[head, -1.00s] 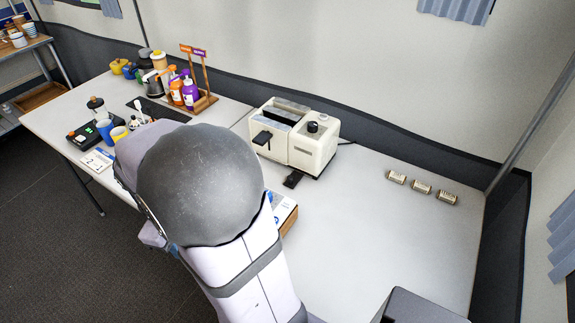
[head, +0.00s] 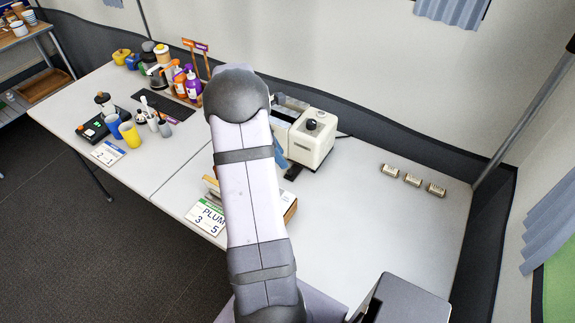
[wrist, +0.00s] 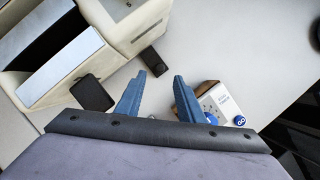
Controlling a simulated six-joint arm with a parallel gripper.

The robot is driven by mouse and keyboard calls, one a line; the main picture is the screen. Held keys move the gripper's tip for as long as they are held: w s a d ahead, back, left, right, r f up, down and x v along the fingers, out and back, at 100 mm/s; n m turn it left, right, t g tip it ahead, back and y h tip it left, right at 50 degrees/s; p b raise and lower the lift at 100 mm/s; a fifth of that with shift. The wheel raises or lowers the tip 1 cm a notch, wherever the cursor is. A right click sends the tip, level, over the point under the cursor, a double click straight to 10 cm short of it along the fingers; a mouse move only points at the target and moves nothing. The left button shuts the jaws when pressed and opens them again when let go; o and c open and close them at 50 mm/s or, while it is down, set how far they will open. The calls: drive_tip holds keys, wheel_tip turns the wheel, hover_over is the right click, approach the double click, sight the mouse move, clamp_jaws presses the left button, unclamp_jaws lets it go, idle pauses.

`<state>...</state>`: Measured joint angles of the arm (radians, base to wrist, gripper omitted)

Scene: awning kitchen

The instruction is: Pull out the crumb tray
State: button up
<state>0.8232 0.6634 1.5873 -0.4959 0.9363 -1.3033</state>
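The black lever (wrist: 92,93) on the toaster's front is left of the fingers. Whether a finger touches the tab I cannot tell.
A PLUM card (head: 207,216) is at the front edge. Three small labelled blocks (head: 413,180) lie on the right. Bottles (head: 190,82) and cups stand left.

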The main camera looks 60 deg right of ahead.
sight(290, 171)
drive_tip(key=shift+p+x, duration=0.5)
drive_tip(key=shift+x, duration=3.05)
clamp_jaws()
